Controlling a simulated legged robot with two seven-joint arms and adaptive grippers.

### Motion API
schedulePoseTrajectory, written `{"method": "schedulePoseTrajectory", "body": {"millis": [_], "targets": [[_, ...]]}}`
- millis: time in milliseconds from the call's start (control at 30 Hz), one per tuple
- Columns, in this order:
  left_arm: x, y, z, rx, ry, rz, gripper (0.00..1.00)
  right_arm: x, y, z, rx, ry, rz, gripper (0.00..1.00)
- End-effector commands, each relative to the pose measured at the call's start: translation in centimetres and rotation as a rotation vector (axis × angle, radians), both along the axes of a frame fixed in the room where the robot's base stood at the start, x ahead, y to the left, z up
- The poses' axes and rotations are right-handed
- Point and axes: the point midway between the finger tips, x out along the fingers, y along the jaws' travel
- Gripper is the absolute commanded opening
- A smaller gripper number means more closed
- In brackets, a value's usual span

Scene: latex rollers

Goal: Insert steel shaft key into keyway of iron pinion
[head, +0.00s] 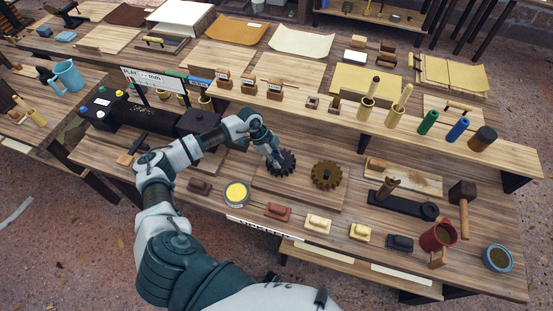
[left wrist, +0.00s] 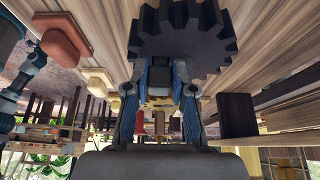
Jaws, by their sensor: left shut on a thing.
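The iron pinion (head: 288,166), a dark toothed gear, lies on a wooden board (head: 262,184) in the middle of the bench. It fills the top of the left wrist view (left wrist: 183,40). My left gripper (head: 274,158) is at the pinion's left side, pointing down. In the left wrist view its two fingers (left wrist: 161,90) are shut on a small grey-blue block, which looks like the steel shaft key (left wrist: 160,72). The key is against or just in front of the pinion; I cannot tell whether it is in the keyway, which is hidden. My right gripper is not in view.
A brass-brown gear (head: 326,175) lies right of the pinion. A yellow-topped tin (head: 237,193), a red block (head: 278,211) and a cream block (head: 318,223) stand along the front. A dark brown block (head: 362,144) stands behind right.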

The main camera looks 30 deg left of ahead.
Motion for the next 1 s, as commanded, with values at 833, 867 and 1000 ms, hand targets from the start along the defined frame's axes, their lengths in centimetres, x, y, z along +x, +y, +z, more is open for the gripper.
{"method": "schedulePoseTrajectory", "body": {"millis": [833,867,1000], "targets": [[-0.5,2.5,5.0,0.002,0.000,0.001,0.53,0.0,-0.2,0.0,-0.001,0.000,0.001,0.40],[-0.6,2.8,5.6,0.003,0.001,0.002,0.53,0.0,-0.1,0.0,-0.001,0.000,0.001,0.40],[-0.8,4.0,8.1,0.002,0.002,0.000,0.53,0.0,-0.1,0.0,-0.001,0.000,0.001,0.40]]}}
